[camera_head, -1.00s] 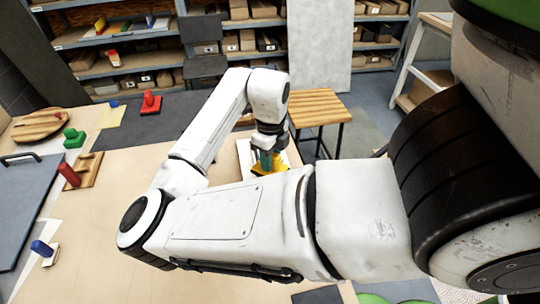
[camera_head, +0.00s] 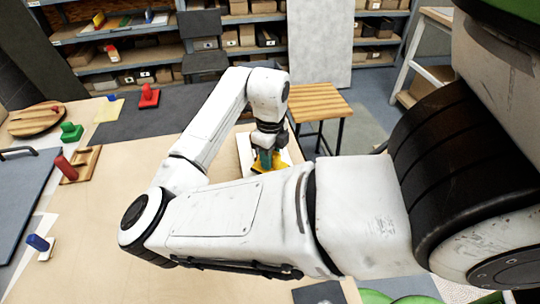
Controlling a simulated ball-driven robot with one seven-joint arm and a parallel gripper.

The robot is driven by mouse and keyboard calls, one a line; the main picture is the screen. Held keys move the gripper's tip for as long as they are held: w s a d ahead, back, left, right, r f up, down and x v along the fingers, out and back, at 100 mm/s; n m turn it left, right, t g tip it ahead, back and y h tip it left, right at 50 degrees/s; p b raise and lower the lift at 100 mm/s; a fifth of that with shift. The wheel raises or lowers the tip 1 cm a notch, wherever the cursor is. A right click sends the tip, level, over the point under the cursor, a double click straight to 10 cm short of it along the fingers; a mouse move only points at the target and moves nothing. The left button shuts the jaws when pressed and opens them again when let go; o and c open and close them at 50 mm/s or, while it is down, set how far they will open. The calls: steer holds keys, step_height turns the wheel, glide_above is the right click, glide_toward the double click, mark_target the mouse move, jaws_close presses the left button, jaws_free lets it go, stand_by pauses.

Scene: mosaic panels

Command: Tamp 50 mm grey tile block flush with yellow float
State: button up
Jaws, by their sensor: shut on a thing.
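The yellow float (camera_head: 258,167) shows in part below my gripper (camera_head: 266,157), near the right edge of the table. My gripper is shut on the yellow float, and the fingers are mostly covered by my own wrist and arm. A white panel (camera_head: 243,149) lies under and beside the float. The grey tile block cannot be made out; my arm and the float hide that spot. I cannot tell whether the float touches a tile.
A red float (camera_head: 149,96), a green one (camera_head: 71,132), a dark red-handled one (camera_head: 66,168) and a blue one (camera_head: 38,243) stand on the left of the table (camera_head: 95,225). A wooden stool (camera_head: 318,102) stands beyond the table's right edge.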

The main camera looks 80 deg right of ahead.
steer(key=shift+f+b, duration=0.6)
steer(key=shift+f, duration=0.35)
stand_by(1.8)
steer(key=shift+r, duration=0.1)
steer(key=shift+r+p, duration=2.75)
steer(key=shift+r, duration=0.85)
